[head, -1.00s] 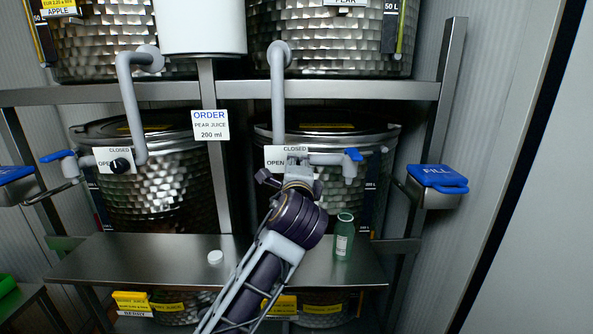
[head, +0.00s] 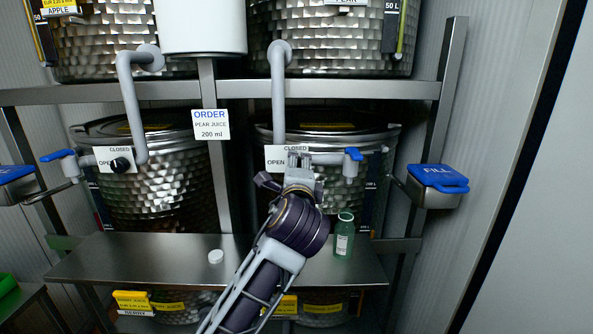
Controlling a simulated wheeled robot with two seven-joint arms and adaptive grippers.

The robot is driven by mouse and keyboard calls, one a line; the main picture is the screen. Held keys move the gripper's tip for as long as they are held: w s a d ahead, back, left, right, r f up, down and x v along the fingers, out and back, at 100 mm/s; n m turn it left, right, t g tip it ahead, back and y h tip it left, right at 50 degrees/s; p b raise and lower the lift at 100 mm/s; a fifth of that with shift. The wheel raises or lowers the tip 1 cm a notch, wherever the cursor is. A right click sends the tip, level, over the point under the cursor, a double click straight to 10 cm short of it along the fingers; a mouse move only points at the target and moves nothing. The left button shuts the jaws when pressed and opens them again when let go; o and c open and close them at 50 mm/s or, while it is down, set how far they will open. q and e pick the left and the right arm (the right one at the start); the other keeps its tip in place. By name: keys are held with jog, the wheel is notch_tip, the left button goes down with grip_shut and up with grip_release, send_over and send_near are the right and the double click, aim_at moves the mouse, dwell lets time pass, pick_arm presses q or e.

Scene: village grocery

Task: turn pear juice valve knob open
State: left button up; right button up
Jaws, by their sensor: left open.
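The pear juice valve's label plate (head: 275,160), marked CLOSED and OPEN, is on the right-hand pipe below the tank labelled PEAR (head: 347,2). My left gripper (head: 298,160) is open in front of this valve and overlaps the plate's right part. The pear valve knob is hidden behind the gripper, so I cannot tell its position or whether the fingers touch it. The pear spout with its blue lever (head: 353,154) shows just right of the gripper. My right gripper is not in view.
The left valve has a black knob (head: 120,165). A green bottle (head: 344,236) and a white cap (head: 215,256) stand on the metal shelf (head: 150,262). An order sign (head: 210,125) reads pear juice, 200 ml. A blue FILL pad (head: 440,178) sticks out at right.

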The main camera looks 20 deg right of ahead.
pick_arm(q)
jog(key=v, duration=1)
jog(key=shift+s+a, duration=0.1)
dwell(0.3)
